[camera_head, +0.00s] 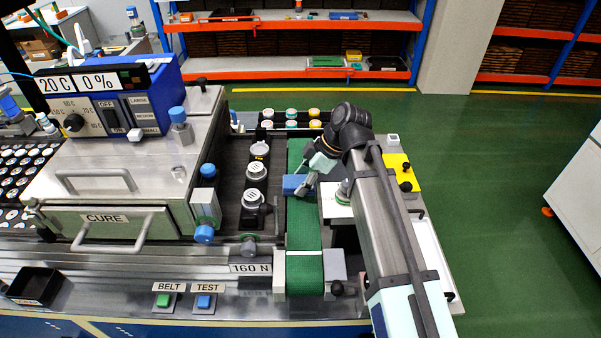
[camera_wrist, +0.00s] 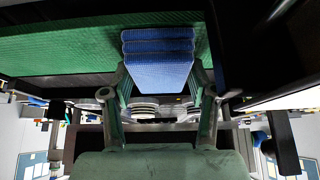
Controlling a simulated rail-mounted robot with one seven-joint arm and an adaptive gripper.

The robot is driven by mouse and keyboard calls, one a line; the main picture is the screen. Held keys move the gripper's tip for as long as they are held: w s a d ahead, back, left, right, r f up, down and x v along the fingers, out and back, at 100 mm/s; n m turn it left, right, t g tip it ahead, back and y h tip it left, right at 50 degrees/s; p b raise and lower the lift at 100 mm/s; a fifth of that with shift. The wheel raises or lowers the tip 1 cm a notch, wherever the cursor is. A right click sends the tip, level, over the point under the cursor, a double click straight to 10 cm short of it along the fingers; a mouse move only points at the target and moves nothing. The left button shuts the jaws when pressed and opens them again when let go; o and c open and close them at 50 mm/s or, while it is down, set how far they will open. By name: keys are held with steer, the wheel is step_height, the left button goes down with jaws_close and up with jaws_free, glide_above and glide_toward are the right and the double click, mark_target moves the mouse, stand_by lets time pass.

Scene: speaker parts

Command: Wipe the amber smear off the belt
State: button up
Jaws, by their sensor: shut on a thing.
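The green belt (camera_head: 304,240) runs front to back at the middle right of the bench in the head view. It also shows as a textured green band in the wrist view (camera_wrist: 60,45). My gripper (camera_head: 304,186) is over the belt, shut on a folded blue cloth (camera_head: 291,184). In the wrist view the blue cloth (camera_wrist: 158,62) sits between both fingers of my gripper (camera_wrist: 160,92), with its far end at the belt's surface. I cannot tell whether it touches. I see no amber smear on the visible belt; my arm and the cloth hide part of it.
A dark track with several round speaker parts (camera_head: 255,172) lies left of the belt. A box with coloured round parts (camera_head: 291,118) stands behind. The CURE oven (camera_head: 110,222) is at left. BELT (camera_head: 163,300) and TEST (camera_head: 204,301) buttons are in front. A yellow block (camera_head: 400,174) stands right.

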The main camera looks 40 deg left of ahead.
steer(key=shift+s+d, duration=0.6)
steer(key=shift+s, duration=0.15)
steer(key=shift+s+d+r+p, duration=0.15)
steer(key=shift+r+p, duration=0.1)
steer(key=shift+r, duration=0.35)
steer(key=shift+s+d+r+p, duration=0.15)
steer(key=shift+r+p, duration=0.1)
steer(key=shift+r, duration=0.3)
steer(key=shift+a+r+p, duration=0.1)
steer(key=shift+r+p, duration=1.35)
steer(key=shift+r, duration=1.4)
